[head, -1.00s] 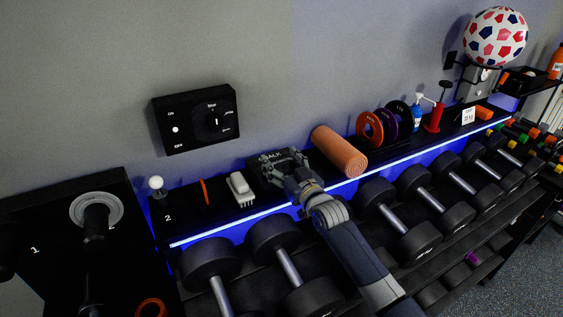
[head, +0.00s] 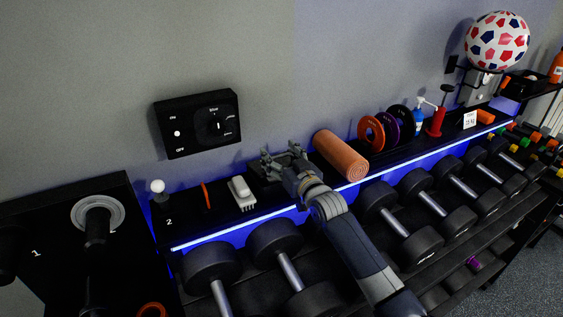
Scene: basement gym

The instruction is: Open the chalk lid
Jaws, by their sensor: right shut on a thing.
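The black chalk box (head: 258,185) sits on the top shelf, between a white brush and an orange foam roller. My right gripper (head: 283,154) is over the box, shut on the chalk lid. The gripper covers much of the box and lid, and the dark parts blend together. I cannot tell how far the lid is raised. My left gripper is out of view.
The white brush (head: 241,193) is close left of the box and the orange roller (head: 341,155) close right. A black control panel (head: 198,123) is on the wall behind. Dumbbells (head: 275,240) fill the rack below in front.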

